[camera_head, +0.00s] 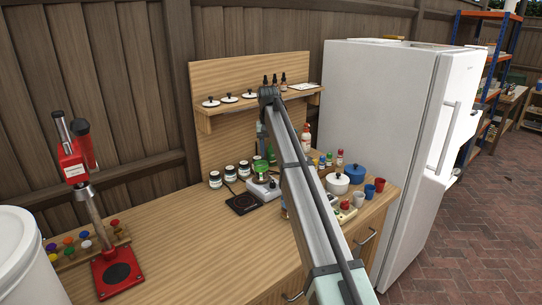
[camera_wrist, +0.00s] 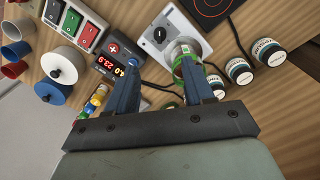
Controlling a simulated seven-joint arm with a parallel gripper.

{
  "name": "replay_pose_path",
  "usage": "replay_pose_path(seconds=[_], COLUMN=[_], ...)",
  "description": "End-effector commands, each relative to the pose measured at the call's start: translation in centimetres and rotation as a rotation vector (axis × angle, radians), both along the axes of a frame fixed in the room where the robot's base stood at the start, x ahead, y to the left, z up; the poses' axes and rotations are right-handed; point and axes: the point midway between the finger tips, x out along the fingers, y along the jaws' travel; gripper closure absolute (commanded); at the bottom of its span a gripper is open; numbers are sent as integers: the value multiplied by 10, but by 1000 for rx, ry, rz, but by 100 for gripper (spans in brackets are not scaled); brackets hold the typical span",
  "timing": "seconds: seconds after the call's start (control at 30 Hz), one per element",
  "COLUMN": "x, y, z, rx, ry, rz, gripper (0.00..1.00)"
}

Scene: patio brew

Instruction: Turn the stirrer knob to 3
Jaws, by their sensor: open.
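The stirrer (camera_wrist: 178,22) is a pale box with a black round knob (camera_wrist: 159,35) on its face. It also shows in the head view (camera_head: 264,191), where the knob is too small to read. A glass vessel with green on it (camera_wrist: 187,58) stands on the stirrer. My gripper (camera_wrist: 158,66) is open and empty, its two blue fingers apart. In the wrist view the knob lies beyond the fingertips, between their lines, apparently untouched. The right finger overlaps part of the vessel's outline. The dial numbers are not legible. In the head view my arm hides part of the bench near the stirrer.
A controller with a red display (camera_wrist: 112,62) and a switch box (camera_wrist: 74,22) are beside the stirrer. A black hot plate (camera_head: 243,203) and white-lidded jars (camera_head: 215,179) stand left of it. Pots (camera_head: 337,183) and cups stand right.

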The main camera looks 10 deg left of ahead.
Motion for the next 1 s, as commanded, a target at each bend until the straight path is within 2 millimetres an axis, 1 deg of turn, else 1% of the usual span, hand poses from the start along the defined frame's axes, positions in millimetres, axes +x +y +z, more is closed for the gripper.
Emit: replay_pose_path(seconds=[0.33, 0.47, 0.57, 0.77, 0.87, 1.0], x=[0, 3, 11, 10, 10, 9], y=[-1, -12, -24, -20, -17, -14], z=[1, 0, 0, 0, 0, 0], rx=[0, 0, 15, 43, 57, 74], ry=[0, 0, 8, 28, 36, 45], rz=[-1, -13, -25, 157, 278, 480], gripper=[48, 48, 48, 48, 48, 48])
